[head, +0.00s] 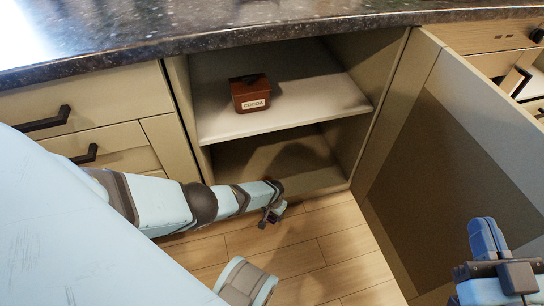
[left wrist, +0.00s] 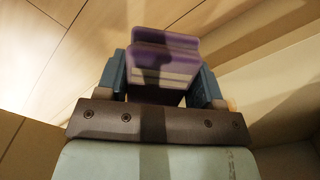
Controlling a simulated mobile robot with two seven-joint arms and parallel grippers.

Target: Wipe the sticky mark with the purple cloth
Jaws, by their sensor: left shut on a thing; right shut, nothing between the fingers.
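My left gripper (left wrist: 161,78) is shut on the purple cloth (left wrist: 165,52), a folded bundle held between its two fingers in the left wrist view. My right gripper (head: 483,237) is shut and empty at the lower right, in front of the open cupboard door. I cannot make out the sticky mark in either view.
A brown cocoa box (head: 250,93) stands on the cupboard's white shelf (head: 300,112). The open door (head: 440,150) stands on the right. A dark speckled counter (head: 250,22) overhangs the cupboard. Drawers (head: 90,100) are on the left, and the wooden floor (head: 325,255) in front is clear.

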